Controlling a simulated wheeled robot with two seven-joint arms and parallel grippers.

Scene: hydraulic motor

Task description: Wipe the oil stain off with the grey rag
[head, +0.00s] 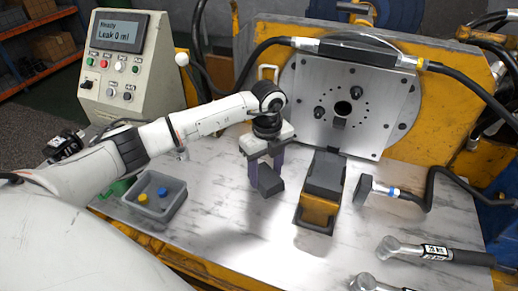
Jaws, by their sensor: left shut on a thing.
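My left gripper (266,178) is above the marbled worktop with its purple fingers pointing down. It is shut on a dark grey block-like thing, which I take to be the grey rag (270,182). The rag is held between the fingertips, and I cannot tell whether it touches the worktop. No oil stain can be made out clearly. A soft dark patch on the worktop in front of the gripper looks like shadow. My right gripper is not in view.
A dark block on a yellow base (319,213) stands just right of the gripper. A grey tray (176,208) with blue and yellow pieces is at left. The motor plate (387,100) stands behind. Torque wrenches (432,250) lie front right. The front middle worktop is clear.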

